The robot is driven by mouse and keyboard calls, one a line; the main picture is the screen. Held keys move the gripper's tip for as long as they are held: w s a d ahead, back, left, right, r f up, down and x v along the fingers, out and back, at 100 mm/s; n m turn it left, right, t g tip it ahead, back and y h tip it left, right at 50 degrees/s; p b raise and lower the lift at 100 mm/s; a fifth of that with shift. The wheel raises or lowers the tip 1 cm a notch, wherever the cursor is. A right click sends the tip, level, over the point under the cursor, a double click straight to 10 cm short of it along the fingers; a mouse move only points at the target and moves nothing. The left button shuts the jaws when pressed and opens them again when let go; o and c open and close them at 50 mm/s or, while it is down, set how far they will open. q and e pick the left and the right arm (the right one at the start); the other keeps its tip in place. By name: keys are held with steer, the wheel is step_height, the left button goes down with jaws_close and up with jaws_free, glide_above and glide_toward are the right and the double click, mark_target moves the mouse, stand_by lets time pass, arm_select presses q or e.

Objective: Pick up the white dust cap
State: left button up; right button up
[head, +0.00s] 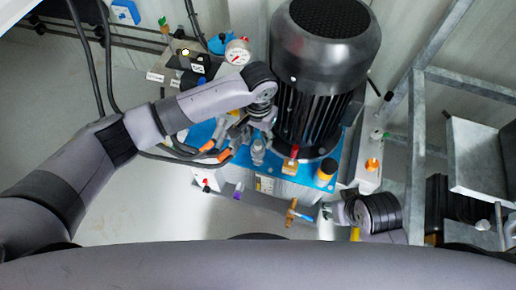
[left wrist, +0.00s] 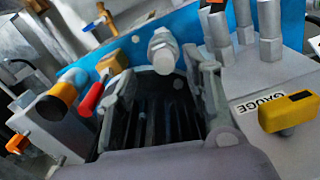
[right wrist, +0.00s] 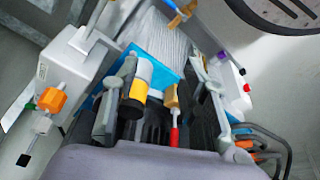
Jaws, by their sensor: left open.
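The white dust cap (left wrist: 163,58) sits on the end of a metal fitting, and its round face points toward the left wrist camera. In the head view a pale fitting (head: 258,151) stands beside the black motor, though I cannot clearly make out the cap there. My left gripper (head: 243,132) is open, and its fingers (left wrist: 160,72) stand either side of the cap in the left wrist view, apart from it and empty. My right gripper (head: 335,212) is open and empty near the skid's front right; its fingers (right wrist: 162,68) also show in the right wrist view.
The large motor (head: 325,60) rises just right of my left gripper. A red-handled valve (left wrist: 92,96) and an orange-and-black cylinder (left wrist: 57,102) are close by. Metal posts and a GAUGE-labelled block (left wrist: 245,125) with a yellow part crowd the other side. A steel frame (head: 418,150) stands right.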

mark_target(258, 143)
arm_select(q)
steer(key=f, duration=0.1)
steer(key=f+b, duration=0.1)
steer(key=f, duration=0.1)
steer(key=shift+w+f+b, duration=0.3)
steer(key=shift+f, duration=0.45)
arm_select(e)
steer(key=shift+s+d+r, duration=0.1)
steer(key=shift+s+r, duration=0.35)
steer(key=shift+r, duration=0.3)
arm_select(q)
steer(key=shift+c, duration=0.5)
jaws_close()
